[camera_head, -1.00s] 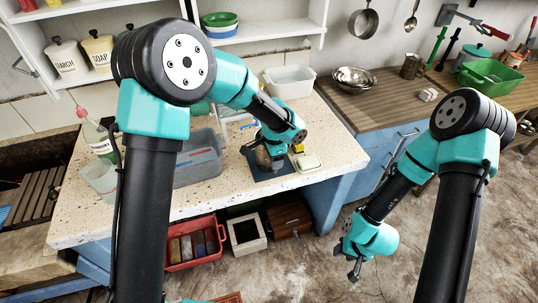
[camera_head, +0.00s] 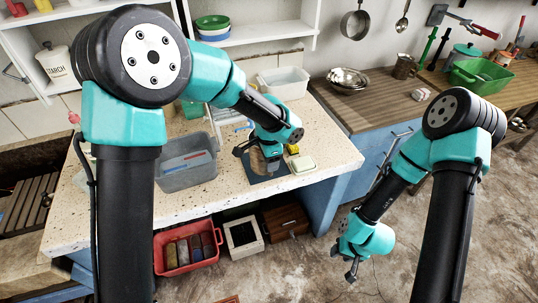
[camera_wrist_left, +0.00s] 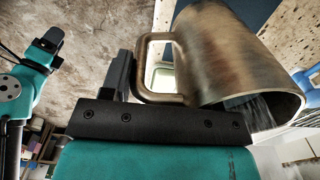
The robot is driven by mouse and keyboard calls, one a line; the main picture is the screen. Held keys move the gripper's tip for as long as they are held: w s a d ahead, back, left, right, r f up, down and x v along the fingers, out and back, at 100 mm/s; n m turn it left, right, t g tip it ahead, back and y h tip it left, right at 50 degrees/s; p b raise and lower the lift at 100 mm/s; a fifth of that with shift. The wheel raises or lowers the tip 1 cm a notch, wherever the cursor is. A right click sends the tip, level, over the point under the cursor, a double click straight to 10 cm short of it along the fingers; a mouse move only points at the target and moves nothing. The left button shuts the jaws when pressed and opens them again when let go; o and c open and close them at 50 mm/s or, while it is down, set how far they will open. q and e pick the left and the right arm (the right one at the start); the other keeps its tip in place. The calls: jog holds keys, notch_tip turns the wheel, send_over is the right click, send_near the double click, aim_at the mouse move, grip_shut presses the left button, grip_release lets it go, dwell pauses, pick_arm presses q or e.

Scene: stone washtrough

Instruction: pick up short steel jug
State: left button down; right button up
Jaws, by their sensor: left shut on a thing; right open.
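The short steel jug (camera_head: 258,161) is at the dark blue mat (camera_head: 283,178) on the speckled counter, partly hidden by my left gripper. In the left wrist view the jug (camera_wrist_left: 225,50) is large and close, a brushed, brownish steel cylinder with a looped handle (camera_wrist_left: 150,68). Its open mouth faces the lower right of that view. My left gripper (camera_head: 255,155) is shut on the jug; a dark finger shows beside the handle. I cannot tell if the jug's base touches the mat. My right gripper (camera_head: 350,266) is open and empty, low over the floor.
A yellow item (camera_head: 292,149) and a pale soap dish (camera_head: 303,164) sit close right of the jug. A grey tub (camera_head: 187,175) stands to its left and a white basin (camera_head: 283,82) behind. Below the counter are a red crate (camera_head: 172,270) and a white box (camera_head: 243,254).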

pick_arm(q)
jog(key=s+r, duration=0.1)
jog(key=s, duration=1.2)
jog(key=shift+d+r, duration=0.15)
jog(key=shift+d, duration=0.2)
jog(key=shift+w, duration=0.1)
